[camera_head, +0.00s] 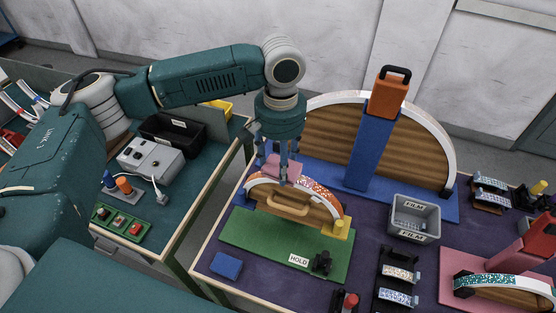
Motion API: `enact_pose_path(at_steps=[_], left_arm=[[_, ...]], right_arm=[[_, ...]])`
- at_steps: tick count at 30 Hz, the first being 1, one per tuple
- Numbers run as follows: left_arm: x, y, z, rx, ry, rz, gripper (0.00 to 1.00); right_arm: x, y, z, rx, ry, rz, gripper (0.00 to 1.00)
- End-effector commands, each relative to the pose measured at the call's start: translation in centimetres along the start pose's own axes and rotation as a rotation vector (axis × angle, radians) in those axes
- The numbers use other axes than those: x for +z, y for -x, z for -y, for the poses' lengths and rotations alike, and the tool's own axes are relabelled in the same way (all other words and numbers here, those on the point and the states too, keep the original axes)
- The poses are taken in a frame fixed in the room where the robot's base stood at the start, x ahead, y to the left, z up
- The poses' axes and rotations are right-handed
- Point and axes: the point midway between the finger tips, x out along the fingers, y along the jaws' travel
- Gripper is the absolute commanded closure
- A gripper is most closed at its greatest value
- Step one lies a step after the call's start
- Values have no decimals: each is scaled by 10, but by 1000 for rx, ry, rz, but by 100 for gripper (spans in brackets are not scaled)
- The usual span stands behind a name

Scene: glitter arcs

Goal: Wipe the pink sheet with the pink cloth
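My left gripper (280,163) points down over the left part of a small wooden arch near the middle of the table. It is shut on a pink cloth (283,170), which lies at or just above the arch's curved top. I cannot tell whether it presses on it. A reddish-pink glittery sheet (325,196) follows the curve of the arch, showing to the right of the cloth. The arch stands on a green mat (240,235). My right gripper is not in view.
A tall blue post with an orange block (388,95) stands behind, before a large wooden arch (425,135). A yellow block (341,229) sits at the small arch's right end. A grey film bin (415,222) and a blue pad (226,266) are nearby.

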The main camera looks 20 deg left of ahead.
Motion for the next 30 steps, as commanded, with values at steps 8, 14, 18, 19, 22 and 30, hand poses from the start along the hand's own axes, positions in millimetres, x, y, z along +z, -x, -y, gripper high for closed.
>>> enact_pose_path(at_steps=[8, 14, 18, 19, 22, 30], left_arm=[[0, 2, -8, 1, 0, 0, 66], [0, 1, -15, 1, 0, 0, 66], [0, 1, -19, 0, 0, 0, 66], [0, 1, -19, 0, 0, 0, 66], [0, 0, -21, 0, 0, 0, 66], [0, -1, -31, 2, 1, 0, 66]], right_arm=[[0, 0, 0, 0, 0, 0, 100], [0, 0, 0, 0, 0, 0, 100], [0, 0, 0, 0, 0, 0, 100], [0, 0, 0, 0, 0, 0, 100], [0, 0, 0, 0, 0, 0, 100], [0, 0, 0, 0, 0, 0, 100]])
